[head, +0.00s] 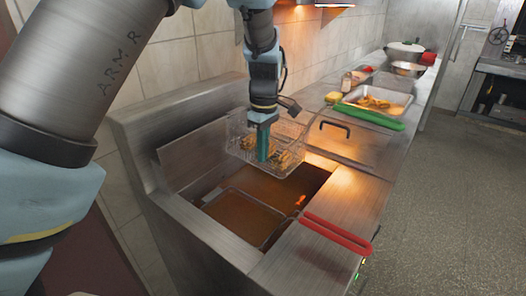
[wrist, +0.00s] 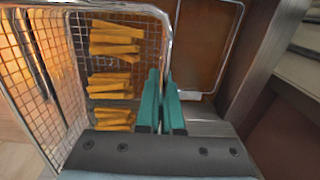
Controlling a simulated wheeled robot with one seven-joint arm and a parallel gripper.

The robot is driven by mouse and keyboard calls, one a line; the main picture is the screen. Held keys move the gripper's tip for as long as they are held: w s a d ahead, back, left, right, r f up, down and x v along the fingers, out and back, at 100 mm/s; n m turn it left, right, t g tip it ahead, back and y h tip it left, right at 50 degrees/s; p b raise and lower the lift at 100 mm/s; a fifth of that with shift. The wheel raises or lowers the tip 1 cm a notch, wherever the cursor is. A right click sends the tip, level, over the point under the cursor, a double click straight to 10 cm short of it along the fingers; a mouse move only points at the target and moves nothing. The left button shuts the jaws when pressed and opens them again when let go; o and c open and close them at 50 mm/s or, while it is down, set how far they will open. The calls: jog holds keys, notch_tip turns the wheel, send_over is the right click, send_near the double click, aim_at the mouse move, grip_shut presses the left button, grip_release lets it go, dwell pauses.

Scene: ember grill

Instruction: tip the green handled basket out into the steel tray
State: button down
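The wire basket (head: 240,150) is raised over the fryer vats, with golden fries (wrist: 110,85) inside it. My gripper (head: 263,152) is at its near side. In the wrist view the teal fingers (wrist: 162,105) are close together at the basket's right wall and look closed on its rim (wrist: 167,45). A green handle (head: 368,117) shows to the right, in front of the steel tray; its join to the basket is not clear. The steel tray (head: 400,98) stands on the counter beyond the fryer and has golden pieces in it.
A second basket (head: 240,222) sits in the brown oil, its red handle (head: 338,232) reaching over the front edge. A steel lid (head: 345,142) covers the part beside the vats. A bottle, a yellow item (head: 333,97) and pots (head: 405,52) stand farther back. The tiled wall is behind.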

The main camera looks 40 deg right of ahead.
jog(key=c, duration=1.5)
grip_release()
jog(key=o, duration=0.5)
jog(key=shift+r, duration=0.1)
jog(key=r+b, duration=0.1)
jog(key=r, duration=0.4)
jog(key=r+b, duration=0.1)
jog(key=r, duration=0.4)
jog(key=shift+d+r+b, duration=0.2)
jog(key=shift+r+b, duration=0.15)
